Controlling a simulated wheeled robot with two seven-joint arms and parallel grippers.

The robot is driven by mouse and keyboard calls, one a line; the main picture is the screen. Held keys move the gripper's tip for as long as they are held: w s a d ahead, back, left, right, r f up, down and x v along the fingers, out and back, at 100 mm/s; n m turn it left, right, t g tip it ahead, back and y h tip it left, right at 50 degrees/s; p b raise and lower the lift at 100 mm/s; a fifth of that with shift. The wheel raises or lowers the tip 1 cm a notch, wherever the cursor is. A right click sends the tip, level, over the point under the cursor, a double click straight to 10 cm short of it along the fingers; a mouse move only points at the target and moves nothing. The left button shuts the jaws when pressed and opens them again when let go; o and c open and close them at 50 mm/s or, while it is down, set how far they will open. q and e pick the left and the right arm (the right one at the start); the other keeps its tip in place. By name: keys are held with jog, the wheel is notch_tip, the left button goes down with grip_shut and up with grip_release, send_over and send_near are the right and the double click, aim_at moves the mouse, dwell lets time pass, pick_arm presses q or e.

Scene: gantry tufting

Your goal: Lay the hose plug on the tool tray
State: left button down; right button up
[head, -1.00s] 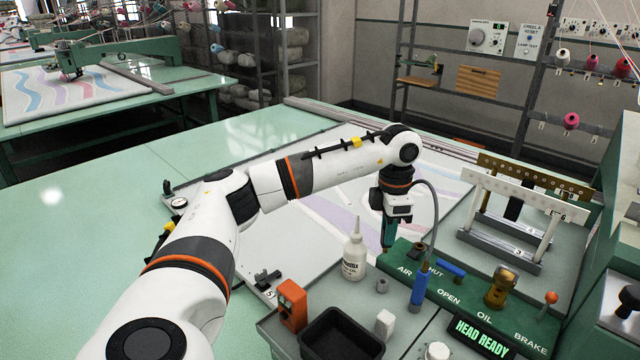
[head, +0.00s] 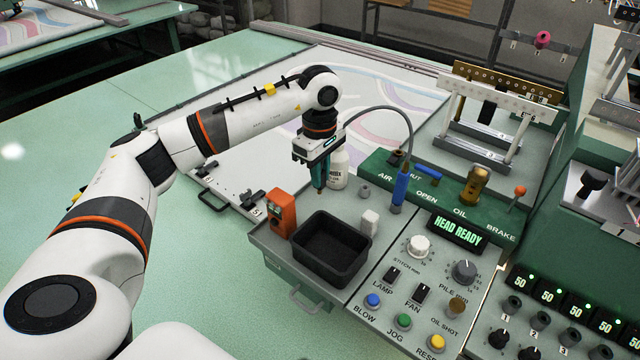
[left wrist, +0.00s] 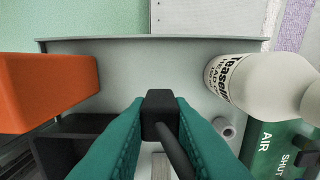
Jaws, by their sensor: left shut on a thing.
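My left gripper (head: 320,188) is shut on the hose plug, above the tool tray. The left wrist view shows the black hose plug (left wrist: 158,104) between the green fingers, with a black hose running back from it. In the head view the fingers mostly hide the plug. The tool tray (head: 268,238) is the grey flat surface at the console's left end; its bare middle lies below the plug in the wrist view (left wrist: 150,70). An orange box (head: 282,213) stands on the left and a white bottle (head: 340,170) on the right. My right gripper is not in view.
A black bin (head: 352,282) stands in front of the gripper, with a small white block (head: 370,222) beside it. A grey hose (head: 402,118) arches from the blue handle (head: 400,190) towards my wrist. The green AIR manifold (head: 380,162) lies right.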

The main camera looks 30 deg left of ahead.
pick_arm(q)
notch_tip(320, 180, down, 3)
jog(key=shift+s+f+p, duration=0.1)
jog(key=shift+p, duration=0.5)
jog(key=shift+f, duration=0.35)
jog(key=shift+f, duration=0.15)
jog(key=c, duration=1.3)
grip_release()
